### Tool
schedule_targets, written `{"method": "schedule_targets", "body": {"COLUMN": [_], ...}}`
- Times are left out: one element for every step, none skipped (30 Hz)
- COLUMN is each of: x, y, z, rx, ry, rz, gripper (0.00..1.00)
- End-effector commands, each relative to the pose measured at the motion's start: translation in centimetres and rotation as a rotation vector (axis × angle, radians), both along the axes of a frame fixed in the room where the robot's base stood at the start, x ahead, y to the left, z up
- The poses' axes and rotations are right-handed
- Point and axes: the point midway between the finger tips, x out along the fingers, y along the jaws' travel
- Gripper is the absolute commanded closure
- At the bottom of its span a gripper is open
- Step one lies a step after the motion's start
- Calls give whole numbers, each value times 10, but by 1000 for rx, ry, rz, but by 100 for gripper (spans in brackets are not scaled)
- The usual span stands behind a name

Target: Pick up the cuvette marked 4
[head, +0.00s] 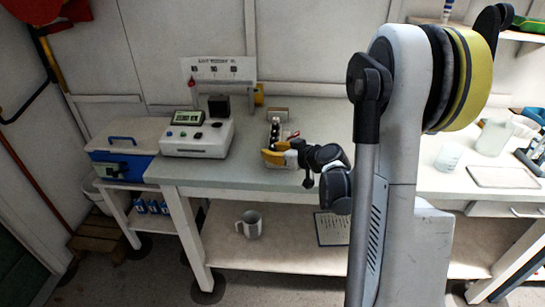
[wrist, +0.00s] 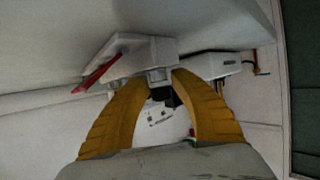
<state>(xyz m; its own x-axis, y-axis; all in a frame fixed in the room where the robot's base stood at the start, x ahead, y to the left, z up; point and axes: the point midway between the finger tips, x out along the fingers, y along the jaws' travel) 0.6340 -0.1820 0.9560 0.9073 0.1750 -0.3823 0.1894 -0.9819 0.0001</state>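My gripper (head: 274,156) is low over the front of the bench, at a small rack (head: 275,130) with dark-topped items in it. In the wrist view, my gripper's two yellow fingers (wrist: 161,76) curve inward with a gap between their tips. A small pale piece (wrist: 158,75) shows in that gap, against a white block with a red strip (wrist: 135,52). I cannot tell whether the fingers touch the piece or whether it is a cuvette. No number 4 can be read in either view.
A white instrument with a small screen (head: 197,138) stands left of the rack, before a wall sign (head: 218,70). A blue-and-white box (head: 122,150) sits on a lower stand further left. A grey mug (head: 250,224) is on the lower shelf. The bench front left is bare.

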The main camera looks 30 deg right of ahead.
Motion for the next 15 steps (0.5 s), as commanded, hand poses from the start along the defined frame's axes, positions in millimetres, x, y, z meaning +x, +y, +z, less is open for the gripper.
{"method": "schedule_targets", "body": {"x": [0, 0, 0, 0, 0, 0, 0, 0, 0, 0, 0, 0, 0, 0, 0], "y": [0, 0, 0, 0, 0, 0, 0, 0, 0, 0, 0, 0, 0, 0, 0], "z": [0, 0, 0, 0, 0, 0, 0, 0, 0, 0, 0, 0, 0, 0, 1], "rx": [0, 0, 0, 0, 0, 0, 0, 0, 0, 0, 0, 0, 0, 0, 0], "ry": [0, 0, 0, 0, 0, 0, 0, 0, 0, 0, 0, 0, 0, 0, 0], "rz": [0, 0, 0, 0, 0, 0, 0, 0, 0, 1, 0, 1, 1, 1, 1], "gripper": [75, 85, 97, 100, 100, 100, 100, 100, 100, 100, 100, 100, 100, 100, 100]}}
